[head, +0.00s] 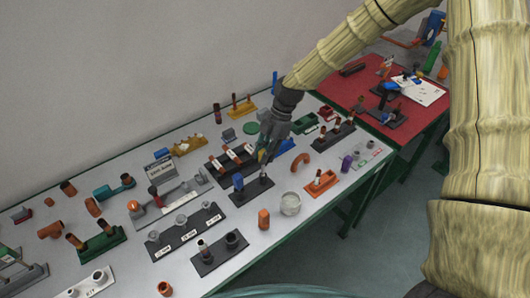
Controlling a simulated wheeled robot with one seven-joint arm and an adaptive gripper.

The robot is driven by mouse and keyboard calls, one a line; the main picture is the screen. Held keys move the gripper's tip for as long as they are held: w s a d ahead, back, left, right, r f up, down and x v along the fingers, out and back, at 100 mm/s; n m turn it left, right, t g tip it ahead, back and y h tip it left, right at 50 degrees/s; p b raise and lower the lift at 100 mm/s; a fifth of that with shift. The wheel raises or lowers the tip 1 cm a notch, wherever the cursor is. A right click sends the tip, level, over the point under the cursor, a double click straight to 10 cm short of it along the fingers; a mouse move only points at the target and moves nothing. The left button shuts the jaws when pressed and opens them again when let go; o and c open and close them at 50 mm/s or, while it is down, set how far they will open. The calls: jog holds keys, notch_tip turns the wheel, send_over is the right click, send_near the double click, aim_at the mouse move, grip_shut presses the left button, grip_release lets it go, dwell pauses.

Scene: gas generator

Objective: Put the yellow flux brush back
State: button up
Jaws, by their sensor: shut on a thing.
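My gripper (265,158) points down over the middle of the table, above a dark flat holder (247,192). It is shut on a thin thing, of which a small yellowish part shows between the fingers; this looks like the yellow flux brush (262,156). Its lower end reaches down close to the right part of the dark holder. I cannot tell whether it touches the holder or sits in it. A blue upright piece (238,182) stands at the left part of the same holder. The fingers hide most of the brush.
A white cup (290,204) and an orange piece (264,219) stand just in front. A dark rack with labelled, copper-coloured pieces (230,159) lies behind left. A blue piece (285,147) is close behind right. A red table (420,95) adjoins at the right.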

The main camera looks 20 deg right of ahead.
jog(key=shift+f+b, duration=0.9)
jog(key=shift+f, duration=0.85)
jog(key=o, duration=1)
jog(key=shift+c, duration=0.2)
jog(key=shift+r, duration=0.1)
